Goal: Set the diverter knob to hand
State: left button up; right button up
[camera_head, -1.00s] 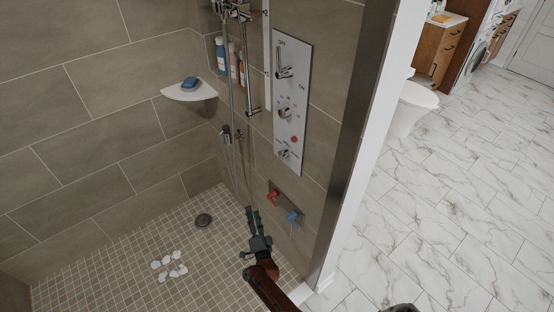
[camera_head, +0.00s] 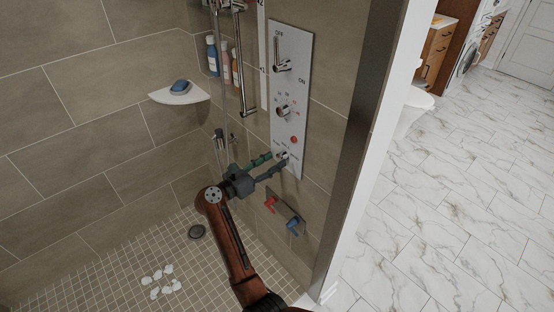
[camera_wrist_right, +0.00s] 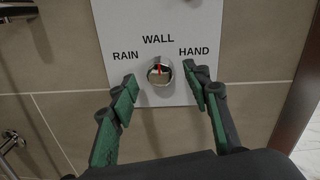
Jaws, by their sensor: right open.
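The diverter knob (camera_wrist_right: 159,73) is a small round chrome knob low on the white shower panel (camera_wrist_right: 190,20). Its labels read RAIN on the left, WALL above and HAND on the right. A red mark on it appears to point up toward WALL. In the head view the knob (camera_head: 283,154) is partly hidden by the fingers. My right gripper (camera_head: 275,163) is open, with its green-padded fingers on either side of the knob. In the right wrist view the gripper (camera_wrist_right: 160,88) straddles the knob's lower part, and I see no clear contact. My left gripper is not in view.
Above on the panel are an OFF/ON lever (camera_head: 282,66), another knob (camera_head: 284,111) and a red button (camera_head: 294,140). Red (camera_head: 270,204) and blue (camera_head: 293,227) taps sit below. A corner shelf (camera_head: 181,96) is left. The shower's wall edge (camera_head: 359,150) stands right.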

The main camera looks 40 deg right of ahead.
jog(key=shift+w+d, duration=0.15)
jog(key=shift+d, duration=1.15)
jog(key=shift+c, duration=0.4)
jog(key=c, duration=1.1)
